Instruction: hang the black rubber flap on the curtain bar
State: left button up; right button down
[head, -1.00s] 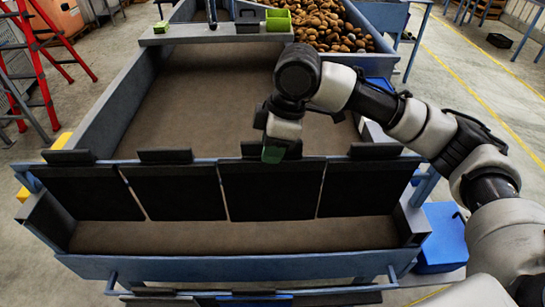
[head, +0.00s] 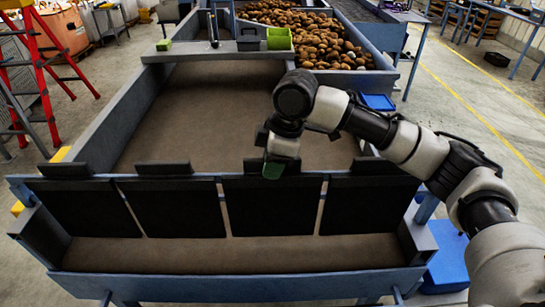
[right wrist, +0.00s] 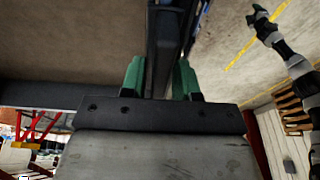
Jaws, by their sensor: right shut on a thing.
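Several black rubber flaps hang side by side along the blue curtain bar (head: 108,179) across the near end of the grader. My right gripper (head: 274,169) is at the top edge of the third flap from the left (head: 270,208), shut on it. This flap hangs upright in line with its neighbours, and my gripper hides part of its top. In the right wrist view, the green fingertips (right wrist: 158,80) press on both sides of a dark upright strip (right wrist: 160,45). Whether the flap's top is seated on the bar cannot be told.
The grader's wide brown bed (head: 210,115) lies behind the flaps, between grey side walls. Potatoes (head: 320,40) are heaped at the back, near a green bin (head: 279,38). A blue box (head: 447,262) stands on the floor at right. A red ladder (head: 30,60) is at left.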

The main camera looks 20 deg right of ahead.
dwell(0.3)
jog(key=c, duration=0.8)
grip_release()
jog(key=shift+o, duration=0.2)
jog(key=shift+f, duration=0.1)
